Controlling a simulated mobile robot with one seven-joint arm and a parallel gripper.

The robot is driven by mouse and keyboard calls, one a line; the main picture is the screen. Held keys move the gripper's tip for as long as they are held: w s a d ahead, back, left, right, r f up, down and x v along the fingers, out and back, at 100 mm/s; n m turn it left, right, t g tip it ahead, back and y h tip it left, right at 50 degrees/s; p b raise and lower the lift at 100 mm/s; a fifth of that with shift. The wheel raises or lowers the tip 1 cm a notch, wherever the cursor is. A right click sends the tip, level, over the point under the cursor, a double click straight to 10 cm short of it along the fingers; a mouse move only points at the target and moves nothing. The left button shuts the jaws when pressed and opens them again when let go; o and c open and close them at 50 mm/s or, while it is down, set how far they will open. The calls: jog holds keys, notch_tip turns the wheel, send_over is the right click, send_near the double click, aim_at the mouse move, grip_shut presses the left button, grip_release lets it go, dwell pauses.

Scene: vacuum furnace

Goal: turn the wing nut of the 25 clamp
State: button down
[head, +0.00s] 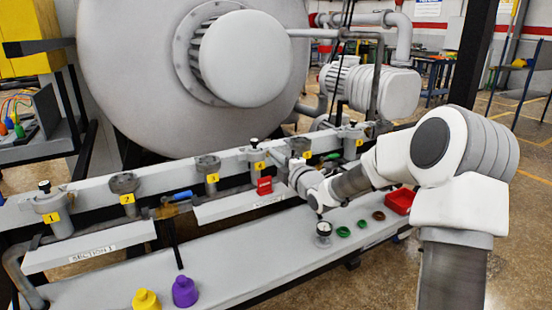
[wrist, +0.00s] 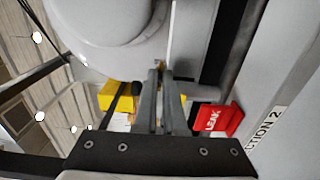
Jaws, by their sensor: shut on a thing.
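My gripper (wrist: 160,72) points along the pipe rail (head: 230,165). In the head view my gripper (head: 287,170) is at the rail between the fittings labelled 4 and 5. Its two grey fingers are close together in the wrist view. The clamp body cannot be made out, and no 25 marking is readable. In the head view my arm and gripper hide the grip point.
A red LEAK sign (head: 264,186) stands left of my gripper. Numbered fittings, such as fitting 3 (head: 208,166), line the rail. The front shelf holds a gauge (head: 324,233), green rings (head: 343,232), a red bin (head: 400,201), a purple cap (head: 185,291) and a yellow cap (head: 146,299).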

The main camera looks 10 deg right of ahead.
jog(key=shift+m, duration=0.3)
jog(key=m+p, duration=0.1)
jog(key=m, duration=1.6)
jog(key=shift+m, duration=0.3)
dwell(0.4)
jog(key=c, duration=1)
grip_release()
